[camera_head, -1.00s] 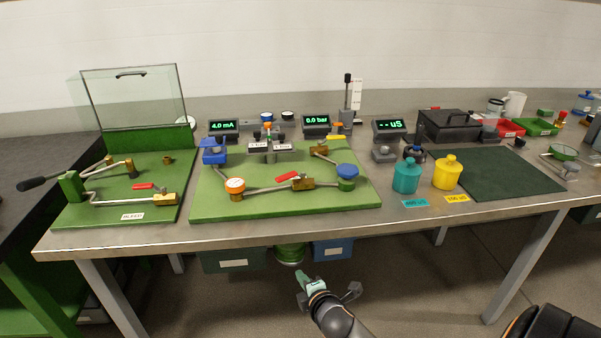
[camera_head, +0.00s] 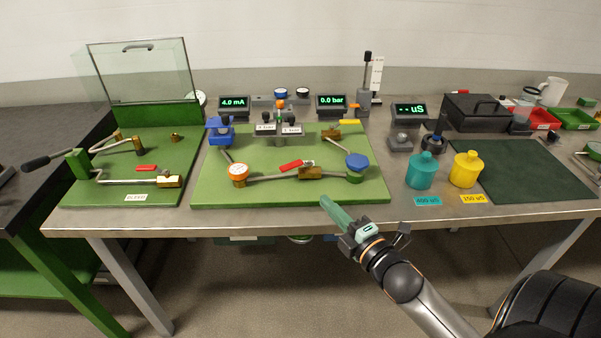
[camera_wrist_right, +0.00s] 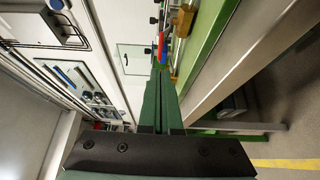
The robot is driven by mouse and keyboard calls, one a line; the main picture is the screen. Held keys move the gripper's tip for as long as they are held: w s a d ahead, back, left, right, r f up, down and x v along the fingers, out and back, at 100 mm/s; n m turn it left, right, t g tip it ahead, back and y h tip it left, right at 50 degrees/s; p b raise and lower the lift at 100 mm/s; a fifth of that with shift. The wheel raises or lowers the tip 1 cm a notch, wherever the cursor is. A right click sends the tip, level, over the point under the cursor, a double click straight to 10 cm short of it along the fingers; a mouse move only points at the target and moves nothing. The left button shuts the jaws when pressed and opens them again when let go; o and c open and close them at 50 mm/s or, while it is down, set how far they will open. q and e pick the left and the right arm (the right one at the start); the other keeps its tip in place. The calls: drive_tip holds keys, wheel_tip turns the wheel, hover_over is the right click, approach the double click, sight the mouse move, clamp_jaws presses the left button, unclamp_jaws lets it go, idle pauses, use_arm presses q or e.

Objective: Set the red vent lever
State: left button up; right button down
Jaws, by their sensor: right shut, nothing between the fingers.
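A red lever (camera_head: 290,166) lies on brass fitting on the middle green board (camera_head: 220,195), in front of the gauges. A second red lever (camera_head: 146,168) lies on the left green board (camera_head: 85,193). I cannot tell which is the vent lever. My right gripper (camera_head: 328,204), with green fingers, is shut and empty at the table's front edge, in front of the middle board and apart from both levers. In the right wrist view its closed fingers (camera_wrist_right: 160,92) point at small red and blue parts (camera_wrist_right: 161,48). My left gripper is not in view.
Teal bottle (camera_head: 421,173) and yellow bottle (camera_head: 466,172) stand to the right. A clear shield (camera_head: 145,72) stands behind the left board. Bare tabletop runs along the front.

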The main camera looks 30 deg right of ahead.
sight(293, 168)
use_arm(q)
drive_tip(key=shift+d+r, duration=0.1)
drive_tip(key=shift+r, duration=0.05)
use_arm(e)
drive_tip(key=w, duration=1.2)
drive_tip(key=shift+d, duration=0.25)
drive_tip(key=shift+w+a, duration=0.1)
